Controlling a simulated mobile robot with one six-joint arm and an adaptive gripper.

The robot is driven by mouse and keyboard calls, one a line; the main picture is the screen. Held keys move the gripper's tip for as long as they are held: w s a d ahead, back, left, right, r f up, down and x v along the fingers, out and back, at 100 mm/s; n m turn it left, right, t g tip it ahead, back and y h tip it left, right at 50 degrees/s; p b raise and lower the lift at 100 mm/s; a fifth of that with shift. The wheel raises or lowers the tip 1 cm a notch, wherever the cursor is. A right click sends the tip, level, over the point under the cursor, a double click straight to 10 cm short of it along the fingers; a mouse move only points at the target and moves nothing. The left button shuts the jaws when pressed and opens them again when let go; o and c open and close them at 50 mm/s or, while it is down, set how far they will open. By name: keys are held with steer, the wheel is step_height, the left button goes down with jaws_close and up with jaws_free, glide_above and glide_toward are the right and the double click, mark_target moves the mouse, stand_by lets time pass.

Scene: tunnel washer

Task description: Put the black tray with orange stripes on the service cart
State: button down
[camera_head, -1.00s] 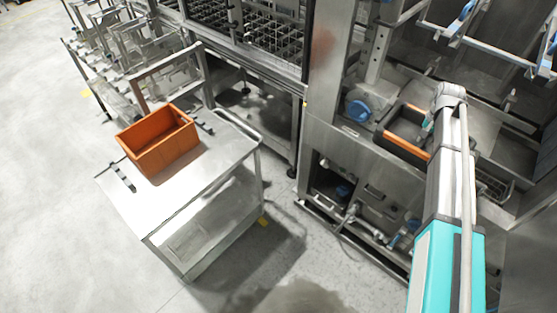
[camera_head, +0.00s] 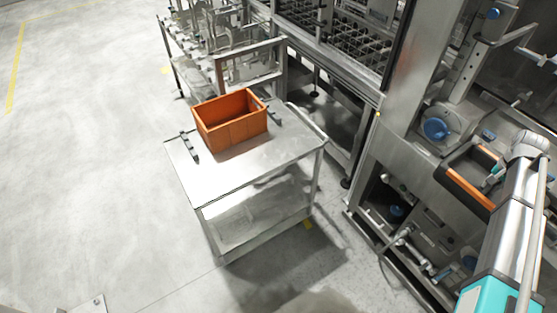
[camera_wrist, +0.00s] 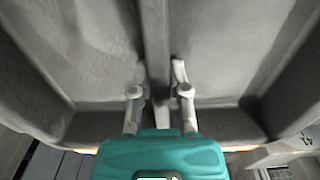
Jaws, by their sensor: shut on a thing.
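The black tray with orange stripes (camera_head: 469,189) is at the right of the head view, in front of the steel washer. One orange stripe shows along its near left side. My gripper (camera_wrist: 160,98) is shut on the tray, with its two fingers either side of the dark bar across the tray's middle in the wrist view. The tray's grey inside fills most of that view and looks empty. My arm hides part of the tray in the head view. The service cart (camera_head: 240,165) stands left of centre, apart from the tray.
An orange crate (camera_head: 231,122) stands on the back part of the cart's top. The cart's front top is bare. Dark clips sit at the top's left and back right. The washer frame (camera_head: 385,150) rises between cart and tray. Open floor (camera_head: 80,190) lies to the left.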

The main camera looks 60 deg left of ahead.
step_height(320, 180, down, 7)
steer(key=b, duration=0.6)
steer(key=shift+s+r, duration=0.15)
steer(key=shift+s, duration=0.1)
steer(key=shift+s, duration=0.2)
